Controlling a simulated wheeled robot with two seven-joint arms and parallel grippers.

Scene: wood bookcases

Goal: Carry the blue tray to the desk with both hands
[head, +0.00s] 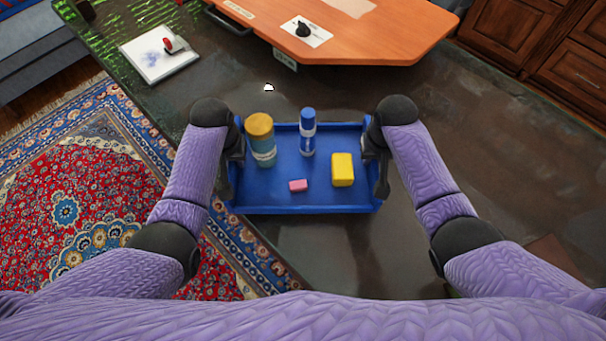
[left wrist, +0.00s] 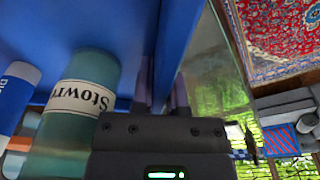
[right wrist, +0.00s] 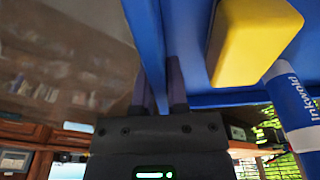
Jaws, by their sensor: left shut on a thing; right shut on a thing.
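The blue tray (head: 275,200) is level between my two grippers in the head view. My left gripper (head: 234,165) is shut on its left wall and my right gripper (head: 377,165) on its right wall. The walls also show between the fingers in the left wrist view (left wrist: 170,50) and right wrist view (right wrist: 147,40). In the tray stand a teal jar with a yellow lid (head: 260,138) and a blue-and-white glue stick (head: 308,132), with a yellow block (head: 343,170) and a pink eraser (head: 298,185). A dark glossy surface (head: 440,130), apparently the desk top, lies under or beyond the tray; any gap is unclear.
An orange board-like top (head: 370,40) with a small black object is at the back. A white pad (head: 155,60) with a red-handled stamp is at back left. A red patterned rug (head: 80,180) is at left. Wood cabinets (head: 515,25) stand at right. Dark surface right of the tray is clear.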

